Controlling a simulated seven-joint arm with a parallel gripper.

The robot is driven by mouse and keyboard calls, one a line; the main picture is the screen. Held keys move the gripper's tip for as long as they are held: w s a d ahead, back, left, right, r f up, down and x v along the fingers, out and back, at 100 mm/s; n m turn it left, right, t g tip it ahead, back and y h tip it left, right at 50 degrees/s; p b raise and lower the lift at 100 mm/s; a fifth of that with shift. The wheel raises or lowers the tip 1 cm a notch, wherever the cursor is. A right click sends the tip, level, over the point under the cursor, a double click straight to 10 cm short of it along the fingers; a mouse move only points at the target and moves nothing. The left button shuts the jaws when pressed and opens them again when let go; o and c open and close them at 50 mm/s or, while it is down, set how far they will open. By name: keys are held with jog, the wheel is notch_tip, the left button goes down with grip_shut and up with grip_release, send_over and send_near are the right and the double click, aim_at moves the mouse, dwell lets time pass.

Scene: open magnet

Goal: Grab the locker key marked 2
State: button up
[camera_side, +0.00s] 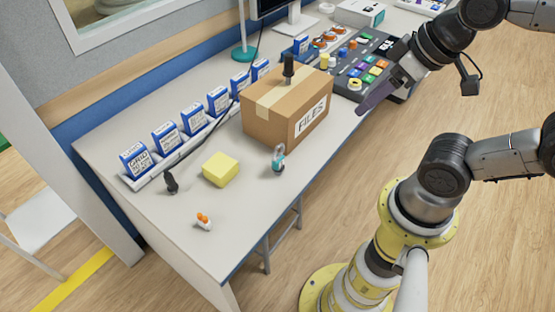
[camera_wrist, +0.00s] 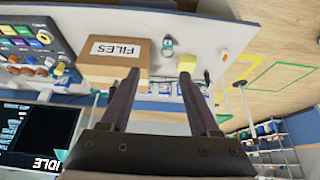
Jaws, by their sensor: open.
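No key with a readable 2 shows in either view. A small teal and grey item (camera_side: 278,160) is on the table in front of the cardboard box; it also shows in the wrist view (camera_wrist: 167,45). It is too small to tell whether it is a key or to read any mark. My gripper (camera_side: 362,108) is raised off the table's right edge, near the button panel and to the right of the box. In the wrist view my gripper's two fingers (camera_wrist: 158,74) are apart with nothing held between them.
The cardboard box (camera_side: 262,122) labelled FILES has a dark upright object (camera_side: 288,68) on top. A yellow block (camera_side: 221,169), orange-tipped pieces (camera_side: 204,221) and a dark corded item (camera_side: 171,184) lie nearby. Blue-and-white cards (camera_side: 166,138) line the back. The table's (camera_side: 225,250) near corner is clear.

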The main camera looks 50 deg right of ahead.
jog(key=n+g, duration=0.6)
jog(key=n, duration=1.2)
send_over(278, 156)
notch_tip(278, 156, down, 21)
jog(key=shift+w+a+f, duration=0.1)
jog(key=shift+w+a, duration=0.05)
jog(key=shift+d+f, duration=0.15)
jog(key=shift+f, duration=1.4)
jog(key=shift+d+f, duration=0.1)
jog(key=shift+f, duration=1.4)
grip_shut()
